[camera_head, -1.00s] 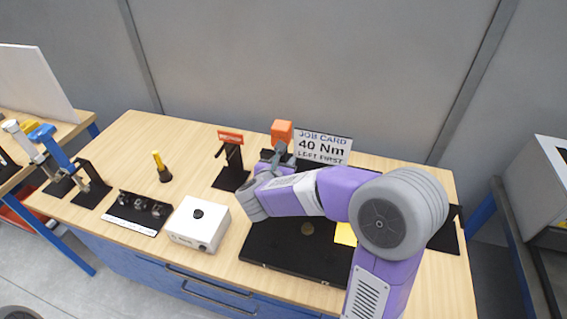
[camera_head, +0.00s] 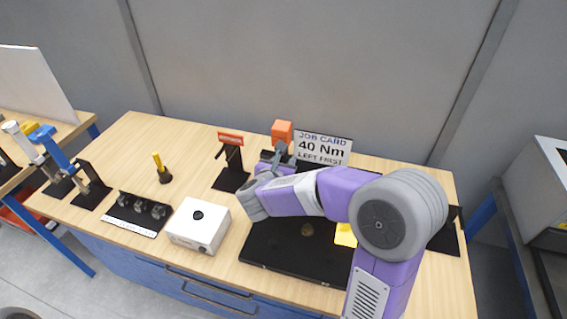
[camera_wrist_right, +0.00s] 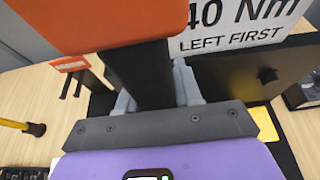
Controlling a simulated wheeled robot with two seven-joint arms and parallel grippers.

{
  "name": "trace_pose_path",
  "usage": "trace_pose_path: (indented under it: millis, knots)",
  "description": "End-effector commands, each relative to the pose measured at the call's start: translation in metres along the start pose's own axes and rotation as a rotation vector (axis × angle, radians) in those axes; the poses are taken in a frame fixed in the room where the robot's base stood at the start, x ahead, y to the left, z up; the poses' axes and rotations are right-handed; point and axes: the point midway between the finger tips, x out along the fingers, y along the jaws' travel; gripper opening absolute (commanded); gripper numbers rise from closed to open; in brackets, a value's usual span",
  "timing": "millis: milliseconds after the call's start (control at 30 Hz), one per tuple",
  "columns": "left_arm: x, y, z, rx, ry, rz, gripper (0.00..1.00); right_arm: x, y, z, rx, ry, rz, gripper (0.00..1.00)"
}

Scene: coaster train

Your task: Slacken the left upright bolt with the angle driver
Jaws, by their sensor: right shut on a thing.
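My right gripper (camera_wrist_right: 155,95) is shut on the angle driver, which has an orange block (camera_wrist_right: 100,18) on top and a dark shaft (camera_wrist_right: 145,75) between the fingers. In the head view the orange block (camera_head: 281,131) stands above the gripper (camera_head: 281,158), over the back of the black fixture base (camera_head: 285,262). The left upright bolt cannot be made out; the tool and my right arm cover that area. In the wrist view a dark plate (camera_wrist_right: 235,75) with a small round dark knob (camera_wrist_right: 267,75) stands to the right of the tool. My left gripper is not in view.
A job card (camera_head: 322,149) reading 40 Nm, left first, stands behind. A red-labelled black stand (camera_head: 232,165), white box (camera_head: 198,226), black socket tray (camera_head: 138,213) and yellow-handled tool (camera_head: 161,167) are to the left. Bare wood (camera_head: 130,135) lies at the back left.

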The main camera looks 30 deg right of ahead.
Motion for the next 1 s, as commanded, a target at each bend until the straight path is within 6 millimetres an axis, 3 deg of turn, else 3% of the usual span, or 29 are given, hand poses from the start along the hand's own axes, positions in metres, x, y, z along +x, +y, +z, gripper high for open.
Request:
trace_pose_path:
  millis: [1000]
  knots:
    - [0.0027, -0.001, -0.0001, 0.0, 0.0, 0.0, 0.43, 0.0091, 0.0005, 0.0069, 0.004, -0.007, 0.001, 0.0]
